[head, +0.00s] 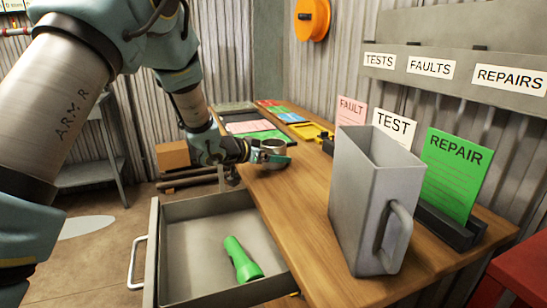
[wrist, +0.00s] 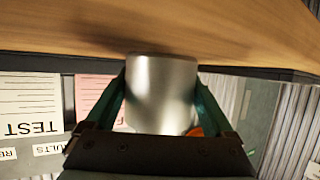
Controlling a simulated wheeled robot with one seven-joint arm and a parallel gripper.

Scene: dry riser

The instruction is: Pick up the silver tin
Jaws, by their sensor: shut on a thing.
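The silver tin (wrist: 162,92) is a short, shiny metal cylinder between my two fingers in the wrist view. My gripper (wrist: 160,100) is shut on it, one finger on each side. In the head view my gripper (head: 262,155) is over the wooden workbench (head: 310,215), toward its left edge, with the tin (head: 273,146) at its end. I cannot tell whether the tin touches the bench top.
A grey metal container with a handle (head: 370,200) stands on the bench, before TEST and green REPAIR (head: 452,170) cards. An open drawer (head: 185,215) below holds a green torch (head: 242,260). Coloured cards and trays (head: 255,125) lie at the bench's far end.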

